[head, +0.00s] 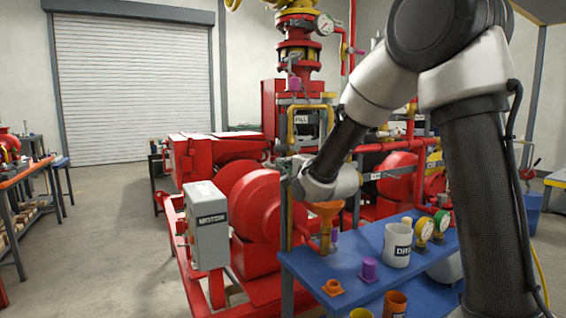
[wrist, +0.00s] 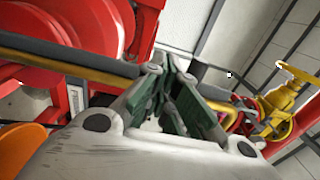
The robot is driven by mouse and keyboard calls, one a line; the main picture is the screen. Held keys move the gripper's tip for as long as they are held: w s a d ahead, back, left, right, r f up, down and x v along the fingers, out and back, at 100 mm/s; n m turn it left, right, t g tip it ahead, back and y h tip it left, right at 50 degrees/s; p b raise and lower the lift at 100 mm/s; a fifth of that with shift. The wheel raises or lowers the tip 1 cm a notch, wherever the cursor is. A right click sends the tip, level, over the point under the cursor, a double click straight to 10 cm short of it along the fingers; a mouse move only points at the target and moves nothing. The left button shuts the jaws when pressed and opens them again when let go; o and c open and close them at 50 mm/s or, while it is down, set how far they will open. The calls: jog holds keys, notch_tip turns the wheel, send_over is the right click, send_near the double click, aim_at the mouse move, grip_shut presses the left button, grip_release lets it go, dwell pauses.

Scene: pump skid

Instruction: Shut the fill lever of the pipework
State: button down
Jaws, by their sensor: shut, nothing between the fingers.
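The pipework carries a sign reading FILL (head: 301,119) on the red pump skid, framed by a yellow pipe (head: 331,118). A purple-capped part (head: 293,84) sits just above the sign; I cannot tell whether it is the fill lever. My gripper (head: 286,167) is below the sign, in front of the skid, partly hidden by my own wrist. In the wrist view my gripper (wrist: 166,66) has its green-padded fingers together, with nothing between them. A dark bar with a yellow pipe (wrist: 60,60) runs behind the fingertips. No fill lever can be clearly made out there.
A grey MOTOR box (head: 207,225) stands at left. An orange funnel (head: 326,211) stands below my wrist. A blue table (head: 313,262) holds a white DRAIN cup (head: 397,245), gauges and several small parts. The floor at left is open.

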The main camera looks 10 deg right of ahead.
jog(key=v, duration=0.6)
jog(key=shift+s, duration=0.25)
jog(key=s+d+f+n+g+h, duration=0.1)
jog(key=s+f+n+g, duration=0.25)
jog(key=f, duration=0.35)
jog(key=s+d+f+n+g+h, duration=0.2)
jog(key=f+n+g, duration=0.25)
jog(key=f, duration=0.25)
jog(key=s+d+r+n+g+h, duration=0.1)
jog(key=s+d, duration=0.3)
jog(key=s, duration=0.6)
jog(key=s+d+r+n+g, duration=0.2)
jog(key=s+d, duration=0.3)
jog(key=s, duration=0.5)
jog(key=s+d+r+n+g+h, duration=0.1)
jog(key=s+d+r+n, duration=0.2)
jog(key=s, duration=0.7)
jog(key=shift+d+r+g+h, duration=0.3)
jog(key=shift+d+g, duration=0.1)
jog(key=shift+d, duration=0.55)
